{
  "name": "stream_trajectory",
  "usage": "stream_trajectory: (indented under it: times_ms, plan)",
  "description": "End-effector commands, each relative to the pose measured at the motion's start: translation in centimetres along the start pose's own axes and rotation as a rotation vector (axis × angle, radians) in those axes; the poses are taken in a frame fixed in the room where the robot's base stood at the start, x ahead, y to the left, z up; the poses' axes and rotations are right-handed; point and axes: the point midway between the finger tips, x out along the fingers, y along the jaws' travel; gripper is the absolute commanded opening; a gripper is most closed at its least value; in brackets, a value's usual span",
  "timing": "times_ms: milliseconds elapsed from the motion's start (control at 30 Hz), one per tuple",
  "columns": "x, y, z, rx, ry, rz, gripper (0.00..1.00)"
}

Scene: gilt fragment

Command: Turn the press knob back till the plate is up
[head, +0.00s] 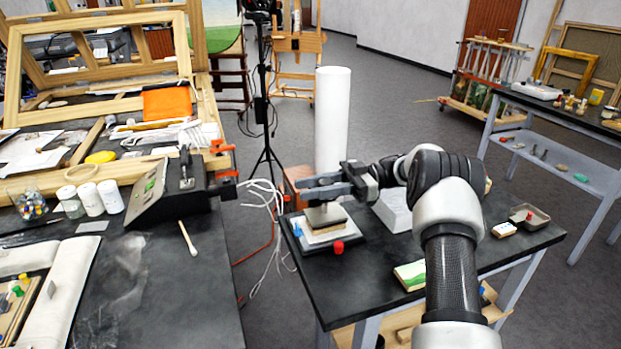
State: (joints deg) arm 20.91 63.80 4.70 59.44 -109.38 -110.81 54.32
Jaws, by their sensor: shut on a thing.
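The small press (322,243) stands at the left end of the small dark table. How high the plate stands over the layers beneath cannot be told clearly.
A red cap-like piece (338,248) sits at the press's front. A tall white cylinder (332,120) stands close behind.

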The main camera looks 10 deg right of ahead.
Motion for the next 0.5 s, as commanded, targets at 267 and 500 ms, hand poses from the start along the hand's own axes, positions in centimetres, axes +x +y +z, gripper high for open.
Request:
stream_trajectory:
  times_ms: [267, 500]
  plan:
    - [0.02, -0.43, -0.39, -0.005, 0.005, -0.137, 0.09]
    - [0.07, -0.67, -0.22, -0.003, 0.003, -0.192, 0.09]
